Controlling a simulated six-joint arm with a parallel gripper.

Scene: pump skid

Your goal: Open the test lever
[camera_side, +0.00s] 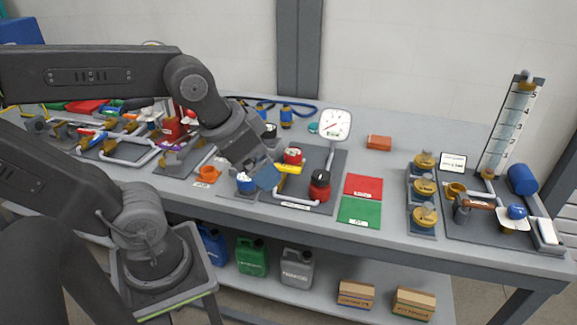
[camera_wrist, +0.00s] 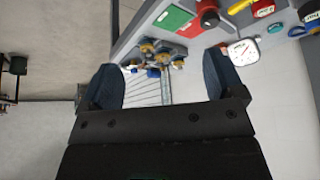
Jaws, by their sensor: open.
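A yellow lever (camera_side: 289,169) lies on the dark gauge panel, between a red-topped knob (camera_side: 293,156) and a red valve (camera_side: 320,186). It shows at the top of the wrist view (camera_wrist: 241,6). No lever label is readable, so I cannot tell for certain that it is the test lever. My gripper (camera_side: 266,177) hangs over the left part of this panel, beside a blue knob (camera_side: 246,182), and partly hides the panel. In the wrist view my gripper (camera_wrist: 163,82) has its blue fingers wide apart with nothing between them.
A white dial gauge (camera_side: 335,124) stands behind the panel. Red (camera_side: 364,186) and green (camera_side: 359,212) mats lie to its right. Brass-topped valves (camera_side: 424,187) and a clear scaled tube (camera_side: 508,125) stand further right. Pipework crowds the left bench. Bare bench (camera_side: 393,165) shows behind the mats.

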